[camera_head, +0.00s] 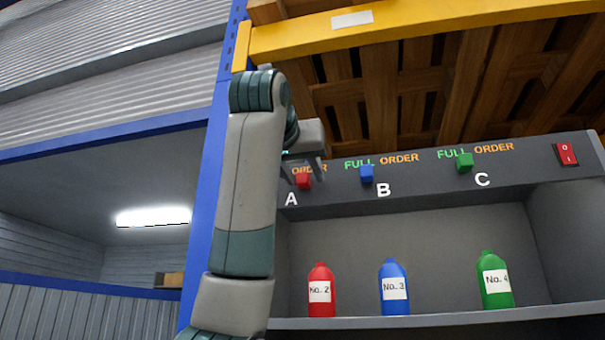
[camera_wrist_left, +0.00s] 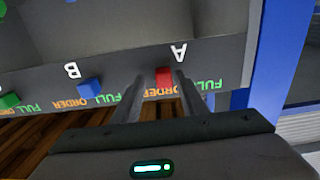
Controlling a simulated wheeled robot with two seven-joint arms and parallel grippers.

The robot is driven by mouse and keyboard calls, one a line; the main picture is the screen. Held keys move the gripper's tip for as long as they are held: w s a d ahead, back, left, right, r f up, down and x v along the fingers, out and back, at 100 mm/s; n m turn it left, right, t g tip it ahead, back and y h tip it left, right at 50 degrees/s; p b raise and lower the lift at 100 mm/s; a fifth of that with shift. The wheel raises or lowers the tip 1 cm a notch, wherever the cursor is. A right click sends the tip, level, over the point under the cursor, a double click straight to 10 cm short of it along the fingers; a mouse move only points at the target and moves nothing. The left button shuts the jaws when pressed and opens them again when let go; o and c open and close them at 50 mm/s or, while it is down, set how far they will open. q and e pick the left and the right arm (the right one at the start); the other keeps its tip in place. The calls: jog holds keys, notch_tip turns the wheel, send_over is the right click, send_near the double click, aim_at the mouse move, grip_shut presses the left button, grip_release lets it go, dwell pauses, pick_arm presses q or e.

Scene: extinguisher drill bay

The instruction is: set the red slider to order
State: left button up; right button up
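The red slider (camera_head: 303,182) sits on the dark panel above the letter A, below its orange ORDER label (camera_head: 318,168). Its FULL label is hidden by my arm in the head view but shows in the left wrist view (camera_wrist_left: 205,86), to one side of the slider. My left gripper (camera_head: 306,165) is at the slider, partly covering the ORDER label. In the left wrist view my gripper (camera_wrist_left: 160,80) has its fingers apart, one on each side of the red slider (camera_wrist_left: 164,76). I cannot tell whether a finger touches it. My right gripper is not in view.
A red switch (camera_head: 567,154) is at the right. Red (camera_head: 320,289), blue (camera_head: 394,287) and green (camera_head: 494,279) bottles stand on the shelf below. A yellow beam (camera_head: 420,27) runs above.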

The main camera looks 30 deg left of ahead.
pick_arm(q)
jog(key=shift+s+a, duration=0.1)
jog(key=shift+s+f+b, duration=0.1)
jog(key=shift+s+b, duration=0.3)
jog(key=shift+s, duration=0.1)
jog(key=b+v, duration=0.7)
jog(key=v, duration=0.9)
jog(key=shift+d+b, duration=0.3)
jog(key=shift+d, duration=0.05)
jog(key=shift+s, duration=0.1)
